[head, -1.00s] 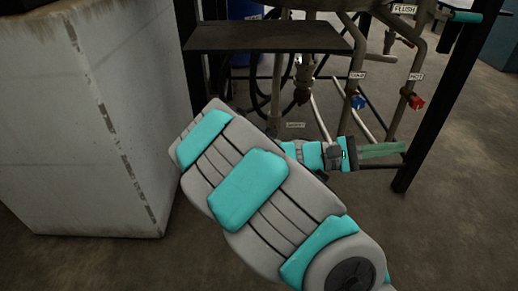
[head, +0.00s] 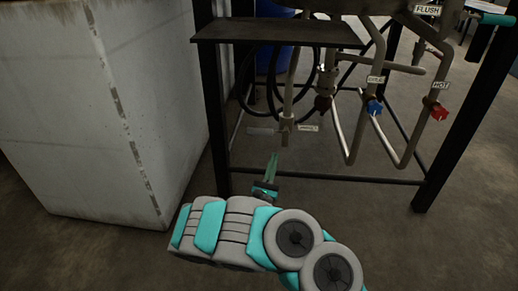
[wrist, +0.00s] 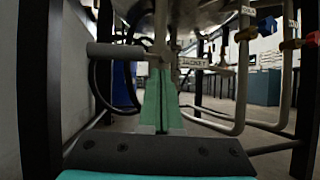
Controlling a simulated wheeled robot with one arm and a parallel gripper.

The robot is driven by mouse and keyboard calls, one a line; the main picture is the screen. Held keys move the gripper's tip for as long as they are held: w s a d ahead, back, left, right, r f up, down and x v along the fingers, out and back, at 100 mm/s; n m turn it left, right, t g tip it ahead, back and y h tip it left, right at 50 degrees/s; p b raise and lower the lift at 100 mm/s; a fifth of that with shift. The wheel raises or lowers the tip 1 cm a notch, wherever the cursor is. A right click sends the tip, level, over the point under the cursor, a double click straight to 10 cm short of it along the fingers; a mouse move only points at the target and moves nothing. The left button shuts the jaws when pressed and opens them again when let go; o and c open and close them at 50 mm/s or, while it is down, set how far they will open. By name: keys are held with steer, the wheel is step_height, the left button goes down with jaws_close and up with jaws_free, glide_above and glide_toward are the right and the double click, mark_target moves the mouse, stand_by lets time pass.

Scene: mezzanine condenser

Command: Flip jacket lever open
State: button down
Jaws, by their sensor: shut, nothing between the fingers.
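The jacket valve shows low on the thin vertical pipe under the rack, with a small white label (head: 308,127) beside it. Its grey lever (head: 262,131) sticks out level to the left. In the wrist view the lever (wrist: 115,50) is a thick grey bar left of the pipe, and the label (wrist: 194,62) is right of it. My gripper (head: 273,157) is shut and empty, with its green fingers pointing at the valve from the front. In the wrist view the closed fingertips (wrist: 160,72) overlap the pipe just below the lever; I cannot tell whether they touch.
A black shelf (head: 280,33) hangs over the valve. Black frame posts (head: 213,110) stand left and right, with a low crossbar (head: 340,178). A pale block (head: 90,110) stands at left. Blue (head: 374,107) and red (head: 438,112) valve handles are to the right. The front floor is open.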

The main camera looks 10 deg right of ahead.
mark_target(268, 132)
steer(key=a+f+n+t+y, duration=0.1)
steer(key=a+f+n+y, duration=0.2)
steer(key=a+f+y, duration=0.1)
step_height(268, 132, down, 3)
steer(key=shift+w+a+r+y, duration=0.1)
steer(key=shift+w+a+y, duration=0.25)
steer(key=shift+a, duration=0.5)
steer(key=shift+d, duration=0.1)
steer(key=w+d+r+b, duration=0.2)
steer(key=w+r, duration=0.5)
steer(key=r, duration=0.1)
steer(key=shift+w+d+r+b, duration=0.15)
steer(key=shift+w+b, duration=0.15)
steer(key=shift+w, duration=0.05)
